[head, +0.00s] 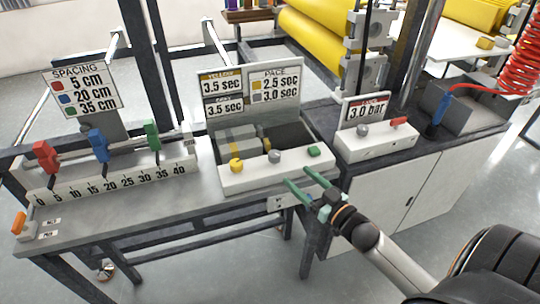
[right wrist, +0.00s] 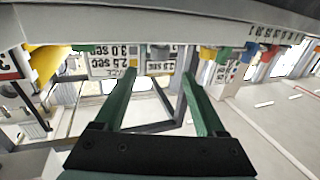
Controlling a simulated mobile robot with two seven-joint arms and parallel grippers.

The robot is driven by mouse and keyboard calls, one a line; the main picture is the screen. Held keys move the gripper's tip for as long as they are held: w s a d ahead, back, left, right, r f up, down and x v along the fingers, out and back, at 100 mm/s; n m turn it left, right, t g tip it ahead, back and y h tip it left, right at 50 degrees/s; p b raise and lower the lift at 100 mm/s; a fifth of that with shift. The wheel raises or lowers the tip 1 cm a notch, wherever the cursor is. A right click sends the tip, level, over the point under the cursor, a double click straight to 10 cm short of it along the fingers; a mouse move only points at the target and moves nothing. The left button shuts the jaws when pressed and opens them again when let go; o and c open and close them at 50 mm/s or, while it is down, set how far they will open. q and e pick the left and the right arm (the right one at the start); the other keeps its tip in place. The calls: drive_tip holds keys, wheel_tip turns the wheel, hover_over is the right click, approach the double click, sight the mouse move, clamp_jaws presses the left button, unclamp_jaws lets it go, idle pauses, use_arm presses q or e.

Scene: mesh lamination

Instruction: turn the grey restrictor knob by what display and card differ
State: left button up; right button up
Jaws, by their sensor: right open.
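The grey restrictor knob (head: 274,156) sits on the white box's front panel (head: 250,178), between a yellow knob (head: 236,165) and a green button (head: 314,151). The display (head: 222,96) reads yellow 3.5 sec and, below, 3.5 sec under a grey label. The PACE card (head: 274,86) reads yellow 2.5 sec and grey 3.0 sec; it also shows upside down in the right wrist view (right wrist: 118,60). My right gripper (head: 298,177) is open and empty, in front of the panel's right part, apart from the knob. Its green fingers show in the right wrist view (right wrist: 158,80). My left gripper is out of view.
Left is a ruler rail (head: 110,184) with red, blue and green sliders and a SPACING card (head: 82,90). Right is another white box (head: 376,146) with a grey knob, red switch and 3.0 bar sign. Air is free before the bench.

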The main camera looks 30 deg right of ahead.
sight(279, 160)
drive_tip(key=w, duration=0.7)
drive_tip(key=w+a, duration=0.1)
drive_tip(key=w, duration=0.3)
drive_tip(key=shift+w, duration=0.15)
drive_tip(key=shift+c, duration=0.3)
clamp_jaws()
